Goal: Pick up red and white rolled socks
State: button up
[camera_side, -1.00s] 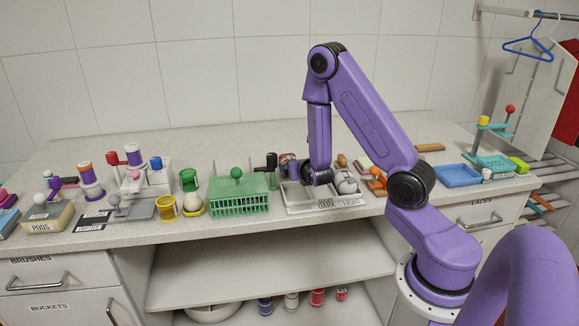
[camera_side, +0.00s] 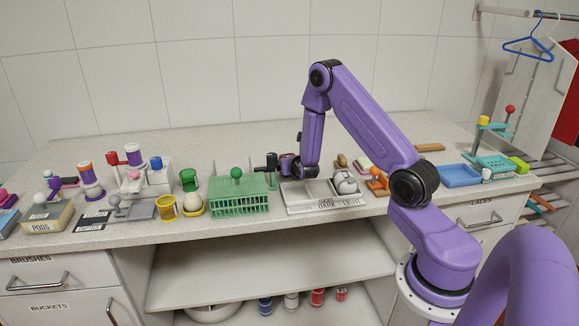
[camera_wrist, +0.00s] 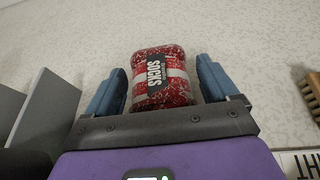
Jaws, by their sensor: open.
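The red and white rolled socks (camera_wrist: 160,92), with a dark label reading SOCKS, lie on the speckled counter in the wrist view. My gripper (camera_wrist: 162,85) is open, with one blue finger on each side of the socks. A narrow gap shows at the left finger; at the right finger I cannot tell whether it touches. In the side view, my gripper (camera_side: 290,165) is low over the counter behind the tray marked DARK and LIGHT. The socks are hidden there behind my arm.
The divided tray (camera_side: 318,206) stands in front of my gripper, with a grey-white bundle (camera_side: 345,182) in its right part. A green basket (camera_side: 240,200) is to the left. A wooden brush (camera_wrist: 313,90) is at the right in the wrist view.

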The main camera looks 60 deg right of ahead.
jog(key=c, duration=1.1)
jog(key=shift+o, duration=0.2)
jog(key=shift+r, duration=0.15)
jog(key=shift+r, duration=4.85)
jog(key=shift+o, duration=0.9)
jog(key=shift+r, duration=3)
